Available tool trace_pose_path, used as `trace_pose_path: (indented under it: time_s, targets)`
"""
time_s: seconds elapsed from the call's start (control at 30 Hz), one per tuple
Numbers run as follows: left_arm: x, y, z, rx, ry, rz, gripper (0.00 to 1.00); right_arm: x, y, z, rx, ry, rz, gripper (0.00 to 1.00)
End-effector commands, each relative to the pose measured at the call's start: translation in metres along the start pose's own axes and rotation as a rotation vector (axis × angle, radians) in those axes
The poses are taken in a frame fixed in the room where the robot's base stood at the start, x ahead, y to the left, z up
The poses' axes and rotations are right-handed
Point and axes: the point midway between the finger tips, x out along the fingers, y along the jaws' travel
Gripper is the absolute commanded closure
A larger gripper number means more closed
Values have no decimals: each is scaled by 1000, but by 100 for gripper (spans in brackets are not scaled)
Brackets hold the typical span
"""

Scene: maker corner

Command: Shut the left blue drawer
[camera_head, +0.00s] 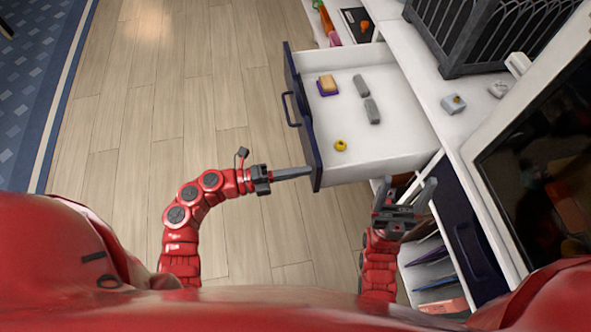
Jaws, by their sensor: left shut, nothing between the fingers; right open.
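The blue drawer (301,116) is pulled out from the white cabinet, its dark blue front with a handle (290,110) facing left. My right gripper (407,188) is open and empty, just below the drawer's near side, beside the cabinet.
Another dark blue front (465,232) lies nearer on the cabinet, right of my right gripper. Open shelves (430,265) sit beside it. A dark crate (460,35) and a dark-screened panel (545,150) stand on the white top. The wooden floor (150,120) left of the drawer is clear.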

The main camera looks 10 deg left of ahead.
Motion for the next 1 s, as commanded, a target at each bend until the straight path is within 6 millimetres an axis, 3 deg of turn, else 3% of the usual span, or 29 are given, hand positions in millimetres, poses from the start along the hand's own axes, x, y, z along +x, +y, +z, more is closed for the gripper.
trace_pose_path:
  time_s: [0.27, 0.47, 0.67, 1.0]
  targets:
    - [3, 0, 0, 0, 2, -1, 100, -1, 0, 0, 0, 0, 0, 21]
    - [25, 1, -1, 1, 4, -2, 100, -5, 0, 1, 0, 0, 0, 21]
    - [71, 1, -3, 1, 11, -2, 100, -11, -1, 2, 0, 0, 0, 21]
    - [167, -1, -3, 2, 10, -4, 100, -19, -1, 3, 0, 0, 0, 21]
